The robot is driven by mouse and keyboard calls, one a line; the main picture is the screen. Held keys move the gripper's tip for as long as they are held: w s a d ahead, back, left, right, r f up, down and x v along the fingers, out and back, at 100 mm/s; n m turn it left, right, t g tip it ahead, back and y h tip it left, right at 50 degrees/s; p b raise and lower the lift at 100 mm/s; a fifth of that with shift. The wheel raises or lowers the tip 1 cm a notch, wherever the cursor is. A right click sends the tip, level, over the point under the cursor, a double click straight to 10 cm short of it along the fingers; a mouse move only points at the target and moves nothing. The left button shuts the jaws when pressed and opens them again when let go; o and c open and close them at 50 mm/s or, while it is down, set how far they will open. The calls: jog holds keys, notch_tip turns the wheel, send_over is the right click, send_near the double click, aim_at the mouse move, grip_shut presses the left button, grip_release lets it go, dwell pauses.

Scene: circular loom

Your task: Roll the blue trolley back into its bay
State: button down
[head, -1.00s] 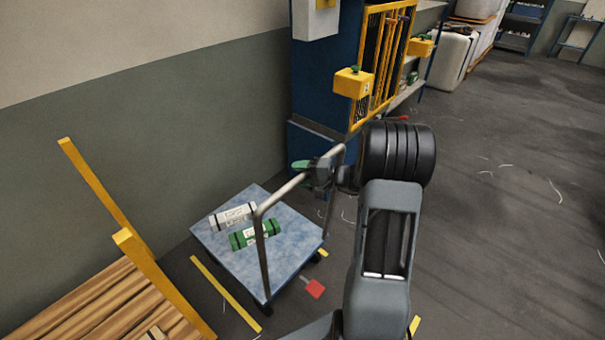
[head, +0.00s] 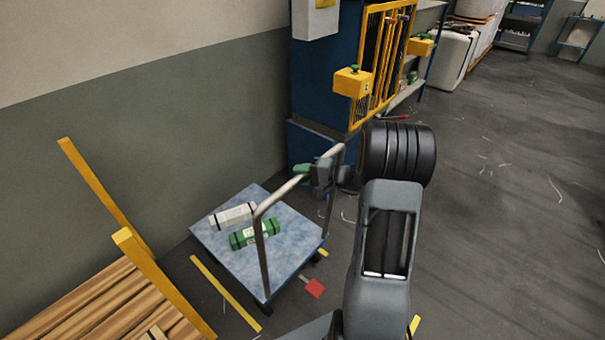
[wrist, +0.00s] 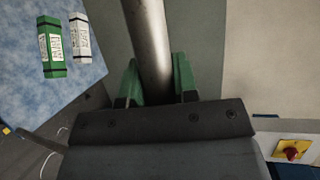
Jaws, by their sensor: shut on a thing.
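The blue trolley (head: 277,262) stands on the floor by the wall, with a flat blue deck and a grey tubular push handle (head: 263,240) rising at its near side. My gripper (head: 308,172) is at the handle's top bar. In the wrist view its green fingers (wrist: 157,82) sit on both sides of the grey bar (wrist: 150,40), shut on it. The deck (wrist: 25,90) and both rolls also show there at the left. Yellow floor lines (head: 226,293) lie beside the trolley; the far ones are partly hidden.
A wooden pallet (head: 110,305) with yellow posts stands at the left. A blue machine (head: 318,95) with a yellow guard (head: 378,65) stands behind the trolley. Open floor (head: 510,230) extends right, with scattered thread scraps.

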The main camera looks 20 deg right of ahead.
jog(key=shift+r, duration=0.2)
jog(key=w+a+b, duration=0.2)
jog(key=w+b, duration=0.2)
jog(key=w, duration=0.1)
jog(key=shift+w+a, duration=0.2)
jog(key=shift+w, duration=0.1)
jog(key=shift+r, duration=0.1)
jog(key=c, duration=0.9)
grip_release()
jog(key=shift+s, duration=0.1)
jog(key=b+v, duration=0.1)
jog(key=v, duration=1.2)
jog(key=shift+s+d, duration=0.25)
jog(key=shift+d, duration=0.05)
